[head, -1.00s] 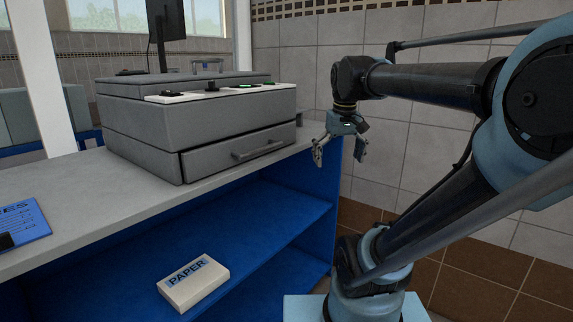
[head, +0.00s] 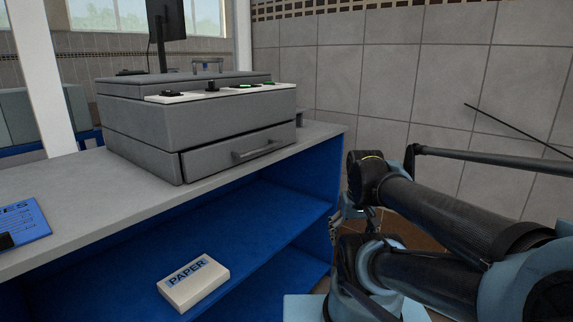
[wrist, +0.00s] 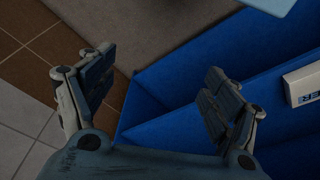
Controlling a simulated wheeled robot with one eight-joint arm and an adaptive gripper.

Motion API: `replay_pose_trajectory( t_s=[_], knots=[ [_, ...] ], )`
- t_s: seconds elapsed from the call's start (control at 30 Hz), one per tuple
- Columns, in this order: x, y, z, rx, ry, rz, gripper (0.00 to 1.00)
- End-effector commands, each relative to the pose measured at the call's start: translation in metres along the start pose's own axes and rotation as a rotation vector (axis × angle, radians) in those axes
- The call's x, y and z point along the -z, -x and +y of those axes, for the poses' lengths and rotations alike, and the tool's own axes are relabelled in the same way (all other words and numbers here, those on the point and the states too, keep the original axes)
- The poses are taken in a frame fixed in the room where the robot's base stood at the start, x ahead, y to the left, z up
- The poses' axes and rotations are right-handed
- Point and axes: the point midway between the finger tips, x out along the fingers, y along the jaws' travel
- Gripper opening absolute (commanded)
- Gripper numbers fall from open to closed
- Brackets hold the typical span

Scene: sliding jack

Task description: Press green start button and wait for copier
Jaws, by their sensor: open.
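The grey copier (head: 200,125) stands on the counter in the head view, with a shut front drawer. Its white top panel (head: 215,93) carries a black knob and green marks. A green button (head: 268,83) seems to be at the panel's right end, too small to make out fully. My gripper (head: 340,222) is low beside the right end of the counter, below the copier and apart from it, partly hidden by my own arm. In the wrist view my gripper (wrist: 160,90) is open and empty, pointing down past the blue shelf's edge and the floor.
The pale counter (head: 70,205) has a blue card (head: 22,222) at its left. A packet labelled PAPER (head: 193,283) lies on the blue shelf (head: 270,215) below; it also shows in the wrist view (wrist: 304,83). A tiled wall (head: 385,70) stands behind my arm.

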Motion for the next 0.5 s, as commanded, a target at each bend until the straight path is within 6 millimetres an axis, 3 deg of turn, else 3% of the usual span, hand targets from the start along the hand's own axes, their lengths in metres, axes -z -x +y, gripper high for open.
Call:
replay_pose_trajectory(
  t_s=[0.03,0.3,0.5],
  knots=[
    [0.0001,0.0,0.0,0.0,0.0,0.0,0.57],
    [0.0081,-0.006,0.0001,0.0,0.001,-0.012,0.0],
    [0.0078,-0.0058,0.0,0.0,0.001,-0.012,0.0]
  ],
)
